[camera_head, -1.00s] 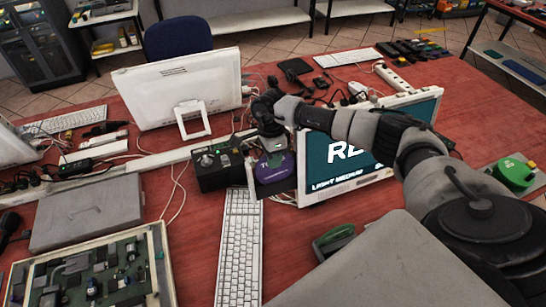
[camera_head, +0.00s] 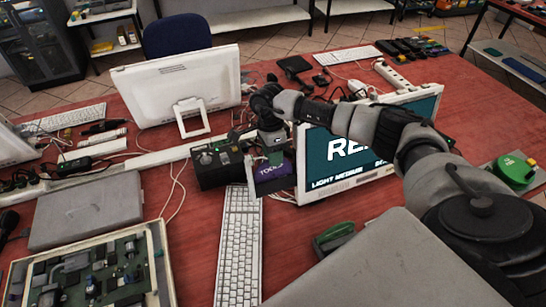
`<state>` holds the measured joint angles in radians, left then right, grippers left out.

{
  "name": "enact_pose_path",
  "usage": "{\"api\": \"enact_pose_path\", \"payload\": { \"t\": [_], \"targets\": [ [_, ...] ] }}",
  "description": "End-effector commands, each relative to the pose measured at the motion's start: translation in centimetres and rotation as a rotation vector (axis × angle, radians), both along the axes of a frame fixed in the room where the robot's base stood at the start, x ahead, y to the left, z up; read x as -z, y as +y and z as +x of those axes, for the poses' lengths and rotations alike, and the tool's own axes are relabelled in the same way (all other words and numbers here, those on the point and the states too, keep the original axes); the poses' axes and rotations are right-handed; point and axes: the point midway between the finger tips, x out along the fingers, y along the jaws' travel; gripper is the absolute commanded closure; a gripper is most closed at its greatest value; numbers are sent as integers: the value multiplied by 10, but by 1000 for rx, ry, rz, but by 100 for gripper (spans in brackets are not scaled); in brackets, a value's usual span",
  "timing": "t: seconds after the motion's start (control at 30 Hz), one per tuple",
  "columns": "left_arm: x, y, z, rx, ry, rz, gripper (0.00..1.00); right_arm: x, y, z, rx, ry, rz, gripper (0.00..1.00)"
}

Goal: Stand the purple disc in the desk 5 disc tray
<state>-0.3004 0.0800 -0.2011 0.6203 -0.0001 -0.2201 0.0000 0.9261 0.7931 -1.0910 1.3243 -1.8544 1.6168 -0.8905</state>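A purple surface with white lettering starting "TOOL" (camera_head: 268,172) shows in the head view beside a black box, left of the lit screen. I cannot tell whether this is the purple disc's face or a label on the disc tray. A small dark tray-like holder is around it, mostly hidden. My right gripper (camera_head: 273,151) comes down from above onto this spot, its arm reaching in from the right across the screen. Its fingertips are small and partly hidden, so its opening and hold on the disc are unclear. My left gripper is out of view.
A black box (camera_head: 218,165) with a green light stands directly left of the tray. A white keyboard (camera_head: 239,246) lies in front, and the lit monitor (camera_head: 352,155) stands at right. Loose cables lie behind. A green round object (camera_head: 515,170) sits far right.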

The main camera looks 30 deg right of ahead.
Motion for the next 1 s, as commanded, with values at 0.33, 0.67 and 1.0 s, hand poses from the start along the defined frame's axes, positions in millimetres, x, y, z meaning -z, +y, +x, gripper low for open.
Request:
{"api": "enact_pose_path", "payload": {
  "t": [0.33,0.67,1.0],
  "targets": [
    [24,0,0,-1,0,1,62,-64,-4,14,-1,-5,1,65],
    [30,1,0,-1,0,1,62,-95,-5,20,0,-1,2,65],
    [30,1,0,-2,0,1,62,-95,-5,20,0,0,1,65]
  ]
}}
